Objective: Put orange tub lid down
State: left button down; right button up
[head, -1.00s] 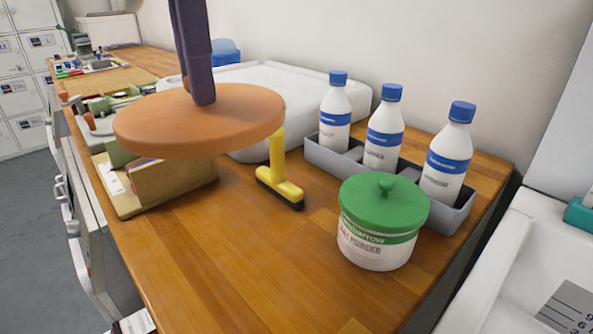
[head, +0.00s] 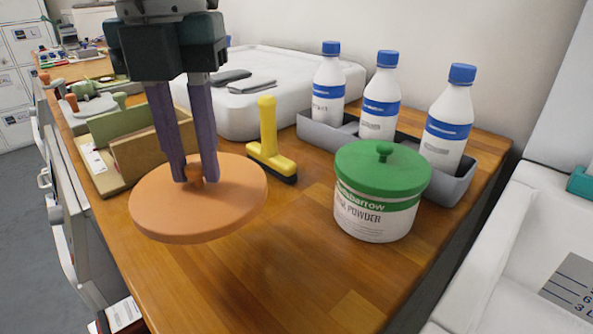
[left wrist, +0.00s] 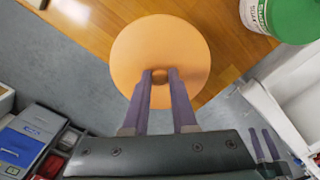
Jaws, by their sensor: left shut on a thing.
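The orange tub lid (head: 225,212) is a flat round disc, roughly level, with a small knob on top. My left gripper (head: 194,178) is shut on that knob from above; in the left wrist view the lid (left wrist: 160,45) hangs at the fingertips (left wrist: 160,76). The lid overlaps the front-left edge of the wooden counter (head: 290,240); I cannot clearly tell its height above it. The right gripper (left wrist: 263,146) shows small at the lower right of the left wrist view, fingers apart and empty.
A white tub with green lid (head: 375,220) stands to the right, before a grey caddy (head: 455,190) of bottles. A yellow-handled brush (head: 268,140) and a wooden holder (head: 140,155) stand behind the orange lid. Counter between lid and tub is clear.

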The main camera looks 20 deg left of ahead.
pick_arm(q)
notch_tip(320, 180, down, 9)
jog(key=shift+f, duration=0.1)
dwell(0.3)
jog(key=shift+f+b, duration=0.2)
jog(key=shift+b, duration=0.2)
jog(key=c, duration=0.7)
grip_release()
jog(key=shift+r, duration=0.1)
